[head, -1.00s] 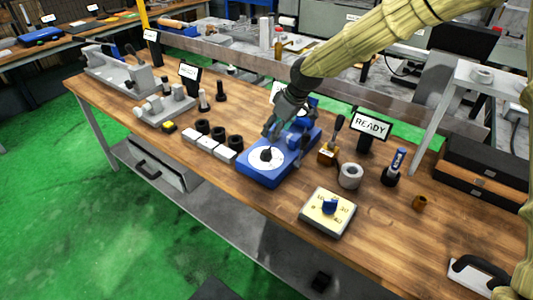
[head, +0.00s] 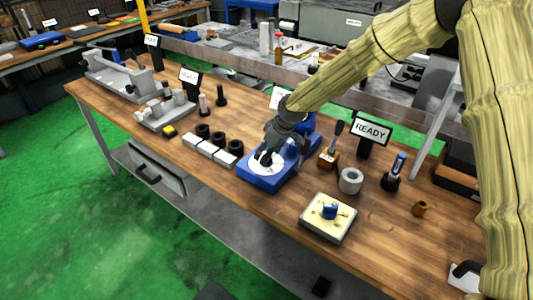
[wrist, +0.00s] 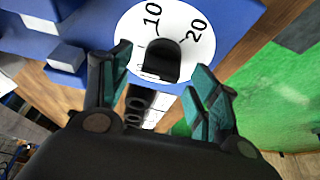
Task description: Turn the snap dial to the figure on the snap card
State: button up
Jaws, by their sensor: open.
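A blue block (head: 258,182) on the bench carries a round white dial face (head: 276,169) with a black knob. In the wrist view the dial face (wrist: 190,18) shows the figures 10 and 20, and the black knob (wrist: 160,62) stands at its middle. My gripper (head: 266,158) is at this knob. In the wrist view my gripper (wrist: 162,68) is open, with one finger on each side of the knob; I cannot tell whether they touch it. A white card (head: 277,97) behind my wrist is mostly hidden, and its figure cannot be read.
A cream box (head: 322,222) with a blue knob (head: 330,211) stands to the right front.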

jog(key=shift+x, duration=0.95)
jog(key=shift+c, duration=0.2)
jog(key=c, duration=0.9)
jog(key=shift+c, duration=0.2)
